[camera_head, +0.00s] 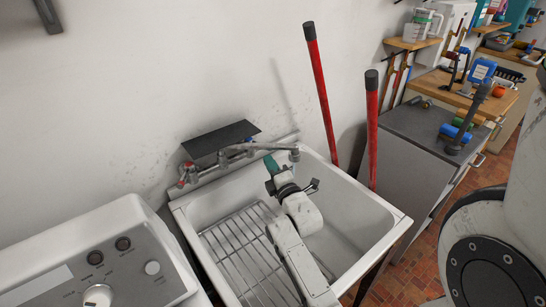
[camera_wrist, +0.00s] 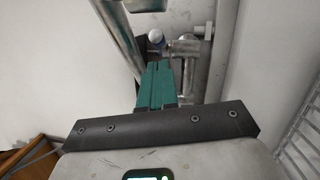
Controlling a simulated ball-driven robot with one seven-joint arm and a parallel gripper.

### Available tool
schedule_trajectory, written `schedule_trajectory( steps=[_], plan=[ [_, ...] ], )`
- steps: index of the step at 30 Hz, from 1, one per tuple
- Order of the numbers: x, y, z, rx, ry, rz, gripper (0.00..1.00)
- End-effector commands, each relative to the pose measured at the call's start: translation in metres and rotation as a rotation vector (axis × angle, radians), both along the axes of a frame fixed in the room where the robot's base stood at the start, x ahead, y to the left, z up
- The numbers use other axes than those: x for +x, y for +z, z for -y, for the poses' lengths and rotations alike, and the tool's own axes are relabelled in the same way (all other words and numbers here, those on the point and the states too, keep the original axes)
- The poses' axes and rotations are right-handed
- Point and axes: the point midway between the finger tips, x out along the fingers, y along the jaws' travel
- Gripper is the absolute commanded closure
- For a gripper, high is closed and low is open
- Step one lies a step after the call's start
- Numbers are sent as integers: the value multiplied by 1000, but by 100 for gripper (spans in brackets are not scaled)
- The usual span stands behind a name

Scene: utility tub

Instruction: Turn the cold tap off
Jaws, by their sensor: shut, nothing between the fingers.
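The metal faucet (camera_head: 238,151) is on the wall above the tub's back edge. Its left tap (camera_head: 187,173) has red on the handle. The cold tap (camera_head: 294,154) is at the right end, and its handle is too small to read there. In the wrist view a tap handle with a blue cap (camera_wrist: 155,36) shows just beyond my fingertips. My gripper (camera_head: 270,162) has teal fingers and is beside the right end of the faucet. In the wrist view my gripper (camera_wrist: 157,66) is shut and empty, close to the metal fittings (camera_wrist: 187,48). I cannot tell whether it touches them.
The white tub (camera_head: 375,220) holds a wire rack (camera_head: 232,250). A dark plate (camera_head: 220,138) is behind the faucet. A white washing machine (camera_head: 90,260) is at the left and a grey cabinet (camera_head: 405,160) at the right.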

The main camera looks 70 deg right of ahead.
Motion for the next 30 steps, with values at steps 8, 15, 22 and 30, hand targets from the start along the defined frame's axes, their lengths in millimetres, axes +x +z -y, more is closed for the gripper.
schedule_trajectory(
  steps=[8, 15, 22, 30],
  plan=[
    [0, 6, 18, 0, -2, -1, 100],
    [1, 5, 22, 1, 0, 2, 100],
    [1, 4, 22, 1, 0, 2, 100],
    [-5, 7, 37, -1, 0, -1, 100]
  ],
)
